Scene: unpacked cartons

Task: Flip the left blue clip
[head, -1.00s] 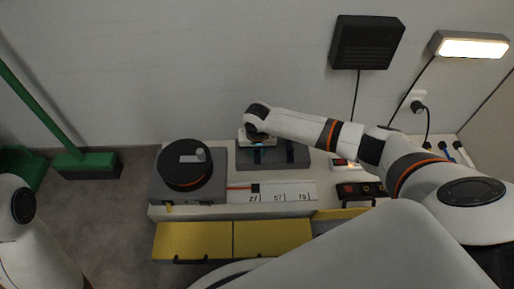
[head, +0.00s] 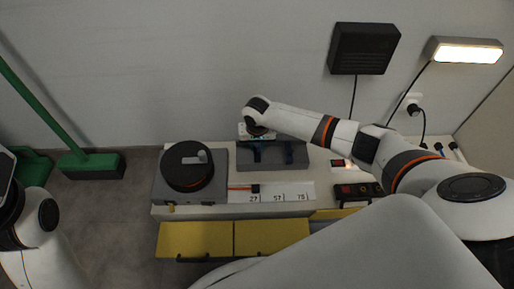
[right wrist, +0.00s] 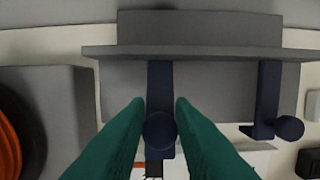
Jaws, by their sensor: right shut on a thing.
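The left blue clip (head: 257,153) sits on the grey block (head: 272,165) on the bench. In the right wrist view the left blue clip (right wrist: 160,85) is a dark blue bar with a round knob at its lower end. My right gripper (right wrist: 158,125) has its green fingers on both sides of that knob and is shut on it. In the head view my right gripper (head: 257,137) is mostly hidden under its wrist. The right blue clip (head: 289,153) is free, and its knob points sideways in the right wrist view (right wrist: 267,100). My left gripper is out of view.
A black dial (head: 187,168) with an orange ring stands left of the block. A numbered scale (head: 275,192) and yellow drawers (head: 195,239) lie in front. A dark switch box (head: 352,192) is to the right. The wall is close behind.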

